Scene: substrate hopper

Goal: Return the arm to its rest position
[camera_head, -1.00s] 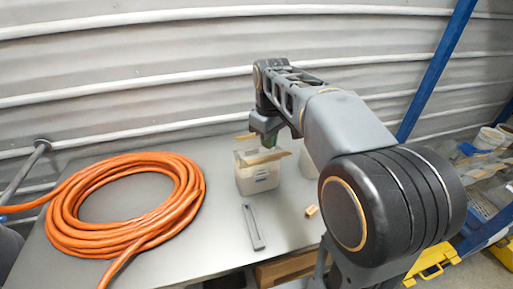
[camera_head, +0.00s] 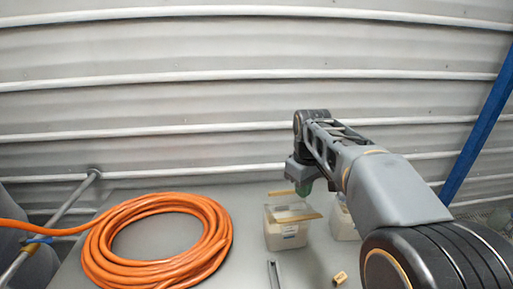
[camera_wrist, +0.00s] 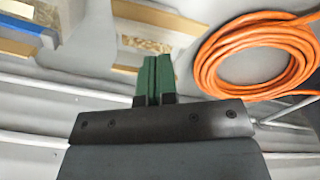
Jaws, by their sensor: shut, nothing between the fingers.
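My arm reaches over the grey table from the right side of the head view. My gripper (camera_head: 305,186) is at its far end, above and slightly right of a white tub (camera_head: 288,238) with tan strips across its top. In the wrist view my gripper (camera_wrist: 154,78) has its two green fingers together, with nothing between them. The arm partly hides a second pale tub (camera_head: 343,224) in the head view.
A coil of orange hose (camera_head: 215,245) lies on the left of the table (camera_head: 240,200). A grey flat tool (camera_head: 273,275) and a small tan block (camera_head: 340,278) lie in front of the tub. A corrugated wall stands behind, with a blue post (camera_head: 480,120) at right.

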